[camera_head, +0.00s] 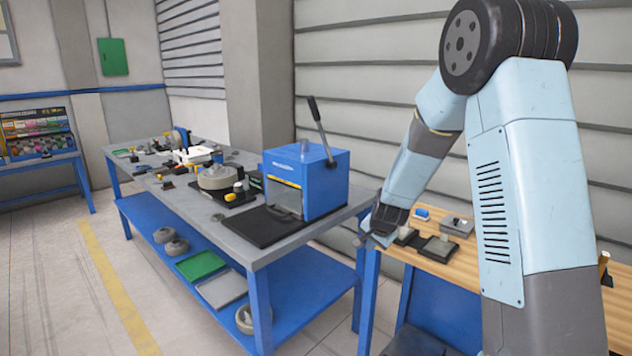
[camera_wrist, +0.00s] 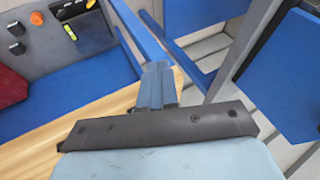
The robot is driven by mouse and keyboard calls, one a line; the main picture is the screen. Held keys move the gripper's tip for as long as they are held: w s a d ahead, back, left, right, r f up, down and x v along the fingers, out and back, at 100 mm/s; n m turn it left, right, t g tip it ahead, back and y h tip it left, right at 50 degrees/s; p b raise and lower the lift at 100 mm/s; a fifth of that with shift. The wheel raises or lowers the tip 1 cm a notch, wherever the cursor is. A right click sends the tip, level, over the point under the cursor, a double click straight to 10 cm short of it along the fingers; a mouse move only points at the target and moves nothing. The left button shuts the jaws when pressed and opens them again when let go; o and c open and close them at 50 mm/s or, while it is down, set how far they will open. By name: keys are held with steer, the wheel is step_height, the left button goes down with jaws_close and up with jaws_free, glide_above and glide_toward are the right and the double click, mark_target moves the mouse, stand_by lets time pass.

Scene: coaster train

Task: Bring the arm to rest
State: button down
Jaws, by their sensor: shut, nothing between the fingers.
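My gripper (camera_head: 376,236) is at the end of my pale blue arm, which bends down from its dark elbow joint in the head view. It hangs near the left end of the wooden bench (camera_head: 455,262), close to the right end of the grey workbench. In the wrist view, the two fingers of my gripper (camera_wrist: 158,68) lie together and hold nothing. I cannot tell how high the fingertips are above the bench.
A blue machine (camera_head: 306,182) with a lever stands on the grey workbench (camera_head: 225,225). A small blue block (camera_head: 422,213) and a grey block (camera_head: 456,226) are on the wooden bench, right of my gripper. The wrist view shows an orange knob (camera_wrist: 36,18). Open floor lies left.

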steer(key=s+d+r+n, duration=0.2)
steer(key=s+r+n, duration=0.1)
steer(key=s+r, duration=0.9)
steer(key=s+d+r+n, duration=0.3)
steer(key=s+r, duration=0.8)
steer(key=s, duration=0.2)
steer(key=s+d+r+n+h, duration=0.1)
steer(key=s+d+n, duration=0.1)
steer(key=s, duration=1.1)
steer(key=shift+s+r+g, duration=0.15)
steer(key=shift+r+g, duration=0.05)
steer(key=shift+g, duration=0.2)
